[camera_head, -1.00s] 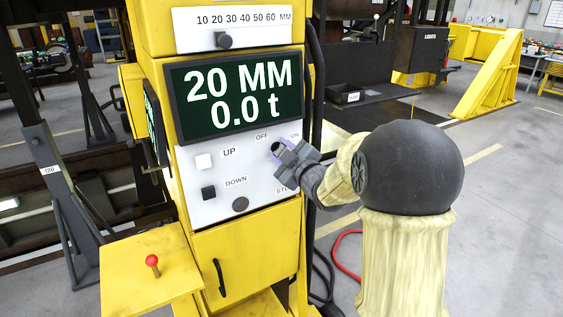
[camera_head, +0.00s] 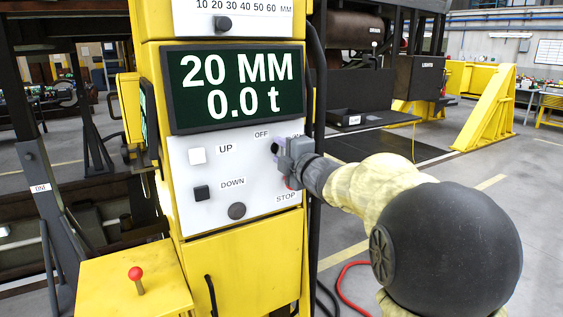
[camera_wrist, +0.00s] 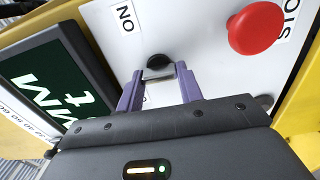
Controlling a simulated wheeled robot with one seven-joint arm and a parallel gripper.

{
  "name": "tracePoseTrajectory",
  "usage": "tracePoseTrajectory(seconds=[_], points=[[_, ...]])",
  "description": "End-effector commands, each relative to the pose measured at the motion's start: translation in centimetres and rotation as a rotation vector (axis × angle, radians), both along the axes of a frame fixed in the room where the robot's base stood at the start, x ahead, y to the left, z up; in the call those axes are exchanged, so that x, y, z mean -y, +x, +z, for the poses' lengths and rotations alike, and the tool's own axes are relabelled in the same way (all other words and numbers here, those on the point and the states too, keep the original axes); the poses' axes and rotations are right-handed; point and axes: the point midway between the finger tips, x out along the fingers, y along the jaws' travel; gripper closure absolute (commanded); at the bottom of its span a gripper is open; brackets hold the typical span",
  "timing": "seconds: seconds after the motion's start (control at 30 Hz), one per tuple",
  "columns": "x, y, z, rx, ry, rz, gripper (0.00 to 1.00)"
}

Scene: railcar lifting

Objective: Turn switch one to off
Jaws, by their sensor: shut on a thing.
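The switch is a black knob on the white panel, beside the OFF label (camera_head: 261,134) in the head view. In the wrist view the dark knob (camera_wrist: 159,62) sits at my fingertips, with a pale bar between them. My gripper (camera_head: 281,149) is at the panel and shut on the switch; its purple fingers (camera_wrist: 160,78) flank it in the wrist view. My gripper partly covers the switch and the ON label in the head view. The ON label (camera_wrist: 126,18) is clear in the wrist view. The switch's exact angle is hard to tell.
A red button (camera_wrist: 253,30) by the STOP label is close to my gripper. White UP (camera_head: 198,155) and black DOWN (camera_head: 202,193) buttons and a dark round knob (camera_head: 237,211) share the panel. The display (camera_head: 235,87) reads 20 MM, 0.0 t. A red-topped lever (camera_head: 136,276) stands lower left.

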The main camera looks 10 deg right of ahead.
Motion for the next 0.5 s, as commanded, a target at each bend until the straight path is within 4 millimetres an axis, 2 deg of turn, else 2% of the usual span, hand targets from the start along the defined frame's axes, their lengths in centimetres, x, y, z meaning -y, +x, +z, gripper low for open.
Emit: tracePoseTrajectory(seconds=[0.5], points=[[-0.09,-0.01,-0.26,0.006,-0.035,0.002,0.86]])
